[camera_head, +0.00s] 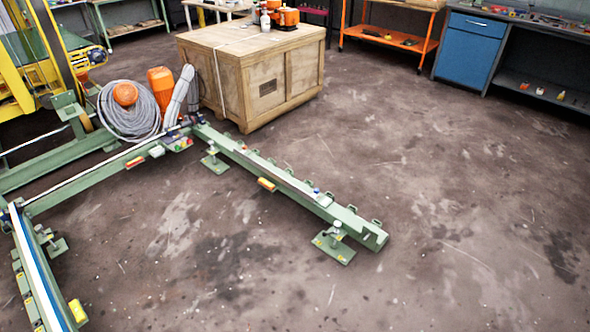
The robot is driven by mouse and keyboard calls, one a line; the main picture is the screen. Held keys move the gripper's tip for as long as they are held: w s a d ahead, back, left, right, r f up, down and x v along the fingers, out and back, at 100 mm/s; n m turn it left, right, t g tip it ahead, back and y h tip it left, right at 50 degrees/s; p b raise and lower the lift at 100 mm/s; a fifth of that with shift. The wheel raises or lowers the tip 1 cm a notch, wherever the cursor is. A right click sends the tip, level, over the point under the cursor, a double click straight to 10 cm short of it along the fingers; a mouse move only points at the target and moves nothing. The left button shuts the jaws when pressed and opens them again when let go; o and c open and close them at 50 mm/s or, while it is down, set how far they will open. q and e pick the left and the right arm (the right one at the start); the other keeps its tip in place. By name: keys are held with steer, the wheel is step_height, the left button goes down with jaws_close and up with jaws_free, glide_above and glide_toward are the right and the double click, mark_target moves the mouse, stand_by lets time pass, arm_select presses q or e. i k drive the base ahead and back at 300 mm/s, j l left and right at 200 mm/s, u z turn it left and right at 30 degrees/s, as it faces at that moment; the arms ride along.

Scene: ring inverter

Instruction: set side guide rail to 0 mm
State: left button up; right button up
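A green machine frame stands on the floor at the left. One green rail (285,182) runs out from it toward the lower right, with a foot plate (334,245) near its end. A second rail (40,270) with a white and blue strip runs down the left edge. I cannot tell which part is the side guide rail, and no millimetre scale is readable. A small box with coloured buttons (180,142) sits where the frame's beams meet. Neither of my grippers is in view.
A wooden crate (255,75) stands behind the rail, beside coiled grey hose (130,110). An orange cart (390,38) and a blue cabinet (468,45) stand at the back. The floor (460,180) at the right is clear.

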mark_target(311, 198)
steer(key=i+j+u, duration=0.15)
steer(key=i+j, duration=0.15)
steer(key=i, duration=0.2)
steer(key=i+j, duration=0.1)
steer(key=i, duration=0.25)
steer(key=i+z, duration=0.1)
steer(key=i, duration=0.25)
steer(key=j, duration=0.05)
